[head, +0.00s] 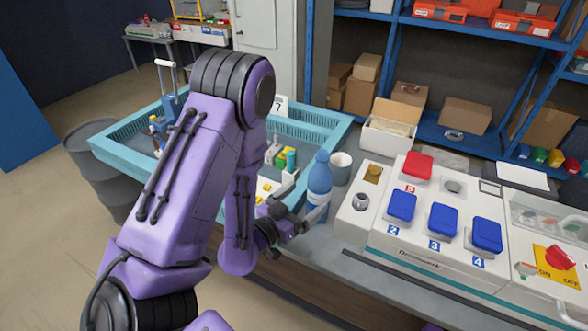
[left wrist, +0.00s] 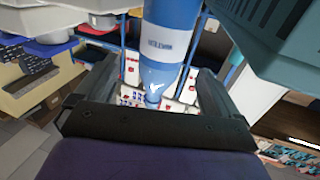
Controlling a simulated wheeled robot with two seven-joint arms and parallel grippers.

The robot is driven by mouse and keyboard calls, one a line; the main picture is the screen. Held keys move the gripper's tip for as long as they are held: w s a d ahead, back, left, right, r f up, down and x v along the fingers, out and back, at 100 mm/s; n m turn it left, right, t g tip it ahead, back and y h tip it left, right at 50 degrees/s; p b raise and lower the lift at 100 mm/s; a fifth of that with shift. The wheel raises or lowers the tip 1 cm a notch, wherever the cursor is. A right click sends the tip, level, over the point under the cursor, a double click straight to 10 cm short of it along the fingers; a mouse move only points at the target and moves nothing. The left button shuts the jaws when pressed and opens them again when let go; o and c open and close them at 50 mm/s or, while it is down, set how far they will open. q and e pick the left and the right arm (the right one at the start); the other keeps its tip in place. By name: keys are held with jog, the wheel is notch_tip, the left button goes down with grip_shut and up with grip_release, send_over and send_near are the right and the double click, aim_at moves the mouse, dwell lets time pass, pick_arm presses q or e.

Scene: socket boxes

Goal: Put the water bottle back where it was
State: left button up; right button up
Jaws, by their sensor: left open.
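The blue water bottle (head: 319,181) stands upright on the grey bench, between the teal tray and the white socket panel. My left gripper (head: 303,219) is low beside the bottle, close to its lower part. In the left wrist view the bottle (left wrist: 170,45) shows in front of the open left gripper (left wrist: 155,95), roughly midway between its fingers. I cannot tell whether a finger touches it. The bottle's base is partly hidden by the gripper in the head view. My right gripper is not in view.
A grey-white cup (head: 341,167) stands just behind the bottle. The white socket panel (head: 412,252) with blue and red covers is close on the right. The teal tray (head: 316,113) with small parts is on the left, and a white box (head: 388,136) is behind.

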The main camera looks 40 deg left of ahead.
pick_arm(q)
jog(key=s+p, duration=0.2)
jog(key=s, duration=0.1)
jog(key=shift+s+a+r, duration=0.15)
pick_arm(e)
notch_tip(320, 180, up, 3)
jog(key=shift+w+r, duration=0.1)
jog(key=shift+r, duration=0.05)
